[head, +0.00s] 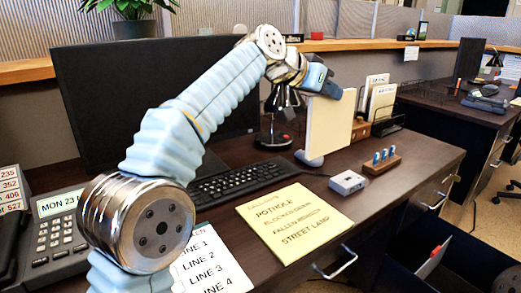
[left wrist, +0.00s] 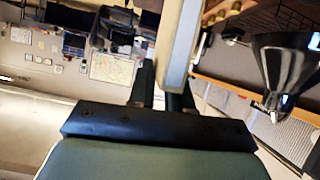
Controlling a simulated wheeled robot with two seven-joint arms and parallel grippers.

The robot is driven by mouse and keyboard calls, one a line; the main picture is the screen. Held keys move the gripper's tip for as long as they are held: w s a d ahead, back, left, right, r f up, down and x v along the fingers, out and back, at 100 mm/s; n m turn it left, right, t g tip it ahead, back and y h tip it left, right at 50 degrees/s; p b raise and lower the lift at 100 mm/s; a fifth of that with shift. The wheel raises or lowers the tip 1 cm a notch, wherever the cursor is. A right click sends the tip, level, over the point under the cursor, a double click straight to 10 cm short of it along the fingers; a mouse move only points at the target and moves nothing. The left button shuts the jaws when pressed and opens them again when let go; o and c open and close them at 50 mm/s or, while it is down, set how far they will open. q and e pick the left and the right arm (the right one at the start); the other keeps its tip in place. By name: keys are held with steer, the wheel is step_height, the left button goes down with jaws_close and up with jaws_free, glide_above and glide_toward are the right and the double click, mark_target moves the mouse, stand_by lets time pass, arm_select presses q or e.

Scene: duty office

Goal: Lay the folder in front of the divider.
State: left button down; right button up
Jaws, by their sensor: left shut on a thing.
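My left gripper (head: 318,84) is shut on a cream folder (head: 329,128), which hangs upright below it over the back right of the desk. In the left wrist view, the folder (left wrist: 183,48) stands between the two fingers (left wrist: 168,88) and runs out of the top of the frame. A white card with a red edge (head: 431,262) stands tilted in a dark open box or drawer (head: 470,258) at the lower right. Upright labelled cards (head: 382,102) stand in a rack behind the folder. I cannot tell which of these is the divider. My right gripper is not in view.
A black lamp (head: 274,138), a keyboard (head: 245,180) and a monitor (head: 80,85) are behind or under my arm. A yellow sheet (head: 295,222), a small white box (head: 348,182) and a wooden stamp holder (head: 382,163) lie on the desk (head: 425,150). A phone (head: 58,235) is at left.

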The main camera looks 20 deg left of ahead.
arm_select(q)
steer(key=s+a+f+b, duration=0.1)
steer(key=a+f+b, duration=0.2)
steer(key=a+f, duration=0.9)
steer(key=shift+s+a+f+b, duration=0.15)
steer(key=shift+s+a+b, duration=0.15)
steer(key=shift+b, duration=0.1)
steer(key=shift+f, duration=0.1)
steer(key=c, duration=1.1)
jaws_free()
steer(key=shift+o, duration=0.2)
